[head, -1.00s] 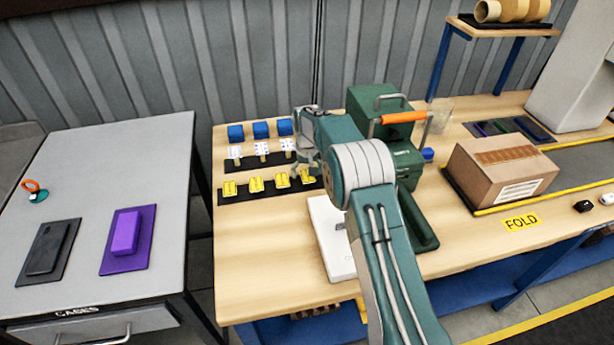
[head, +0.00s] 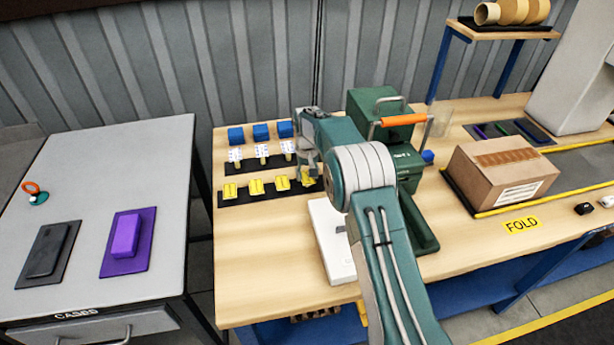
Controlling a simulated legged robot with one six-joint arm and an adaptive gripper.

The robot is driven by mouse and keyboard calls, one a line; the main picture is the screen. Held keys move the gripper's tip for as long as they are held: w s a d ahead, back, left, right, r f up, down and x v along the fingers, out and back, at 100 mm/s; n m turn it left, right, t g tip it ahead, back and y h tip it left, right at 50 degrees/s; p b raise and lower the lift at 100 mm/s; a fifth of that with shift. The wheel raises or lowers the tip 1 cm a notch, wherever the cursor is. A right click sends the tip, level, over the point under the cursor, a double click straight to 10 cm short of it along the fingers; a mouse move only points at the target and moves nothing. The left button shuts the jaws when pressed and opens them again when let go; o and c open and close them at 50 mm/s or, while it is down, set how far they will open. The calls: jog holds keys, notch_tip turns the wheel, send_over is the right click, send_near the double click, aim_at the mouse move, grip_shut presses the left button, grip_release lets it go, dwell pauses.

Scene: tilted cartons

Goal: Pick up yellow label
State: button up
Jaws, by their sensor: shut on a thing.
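Several yellow labels (head: 256,186) stand in a row on a black strip (head: 243,195) on the wooden bench. My gripper (head: 306,174) is at the right end of this row, at the rightmost yellow label (head: 306,180). It is shut on that label, which is partly hidden by the gripper and my arm. The label is at or just above the strip; I cannot tell whether it is clear of it.
White patterned labels (head: 262,151) and blue blocks (head: 261,131) stand behind the yellow row. A white box (head: 331,240) and a green machine with an orange handle (head: 404,121) are close by. A carton (head: 499,171) sits right. The bench's front left is clear.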

aim_at(307, 177)
notch_tip(307, 177, up, 4)
jog(key=shift+f, duration=0.2)
jog(key=s+d+r, duration=0.4)
jog(key=s+r, duration=0.5)
jog(key=s, duration=0.4)
jog(key=shift+s+r, duration=0.25)
